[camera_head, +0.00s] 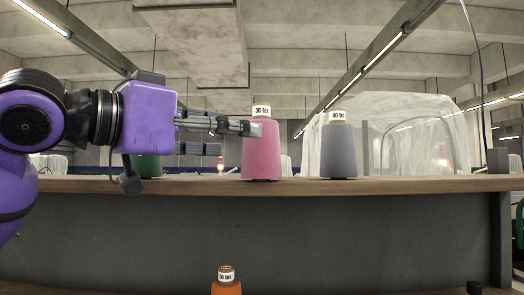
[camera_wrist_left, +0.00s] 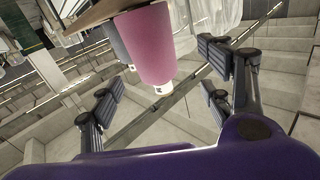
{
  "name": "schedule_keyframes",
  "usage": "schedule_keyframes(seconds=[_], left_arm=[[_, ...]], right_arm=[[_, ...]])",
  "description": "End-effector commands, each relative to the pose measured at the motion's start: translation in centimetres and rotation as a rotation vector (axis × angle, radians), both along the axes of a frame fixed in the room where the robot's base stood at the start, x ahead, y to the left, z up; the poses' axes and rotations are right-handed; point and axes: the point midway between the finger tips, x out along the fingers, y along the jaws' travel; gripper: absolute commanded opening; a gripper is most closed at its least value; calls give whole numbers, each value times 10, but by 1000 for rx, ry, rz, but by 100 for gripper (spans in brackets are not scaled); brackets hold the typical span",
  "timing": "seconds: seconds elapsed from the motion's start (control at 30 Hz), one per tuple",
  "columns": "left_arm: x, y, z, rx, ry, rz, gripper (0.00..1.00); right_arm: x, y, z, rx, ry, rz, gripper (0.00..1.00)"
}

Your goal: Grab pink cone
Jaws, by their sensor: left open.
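The pink cone (camera_head: 261,155), labelled 30 tex at its top, stands upright on the wooden shelf top. My left gripper (camera_head: 236,137) reaches in from the left at the cone's upper part. One finger overlaps the cone's left side in the head view. In the left wrist view the pink cone (camera_wrist_left: 150,48) shows ahead, between the directions of the two spread finger pairs. The left gripper (camera_wrist_left: 163,82) is open and holds nothing. I cannot tell whether a finger touches the cone. My right gripper is not in view.
A grey cone (camera_head: 339,150), labelled 40 tex, stands to the right on the shelf (camera_head: 410,184). A green cone (camera_head: 147,165) stands at the left, partly hidden by my arm. An orange cone (camera_head: 226,283) sits lower in front. The shelf between pink and grey is clear.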

Motion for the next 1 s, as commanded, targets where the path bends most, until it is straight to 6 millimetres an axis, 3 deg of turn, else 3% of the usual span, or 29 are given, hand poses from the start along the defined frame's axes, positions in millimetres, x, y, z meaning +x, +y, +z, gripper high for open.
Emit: schedule_keyframes(seconds=[0.43,0.77,1.0], left_arm=[[33,-50,-1,0,0,-2,72],[42,-56,-3,1,2,1,72],[41,-56,-3,1,2,1,43]], right_arm=[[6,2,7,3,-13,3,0],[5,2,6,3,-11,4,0],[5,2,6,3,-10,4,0]])
